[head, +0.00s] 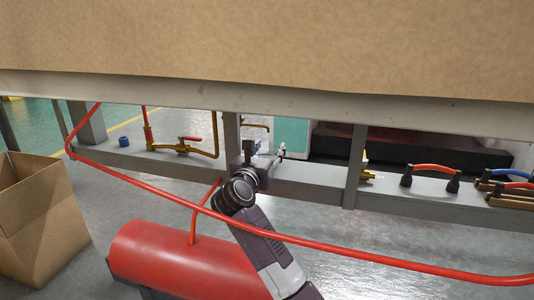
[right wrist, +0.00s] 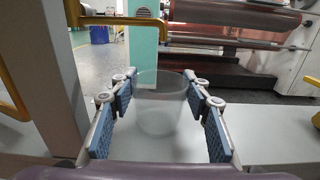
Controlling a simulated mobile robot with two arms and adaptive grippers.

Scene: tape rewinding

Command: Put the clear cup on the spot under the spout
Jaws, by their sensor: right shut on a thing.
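The clear cup (right wrist: 160,108) stands upright between the blue pads of my right gripper (right wrist: 163,115) in the right wrist view. The gripper is shut on it. In the head view my right gripper (head: 267,152) is at the grey lower shelf, and the cup is too faint to make out there. A brass spout (right wrist: 122,21) crosses the top left of the right wrist view, above and beyond the cup; it also shows in the head view (head: 256,125). I cannot make out a marked spot under it. My left gripper is not in view.
A grey post (head: 231,135) stands just left of the gripper, and another post (head: 355,165) is to the right. A red hose (head: 330,248) crosses in front of the shelf. A brass valve (head: 185,146) and red-handled tools (head: 432,170) sit along the shelf. A brown tabletop is overhead.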

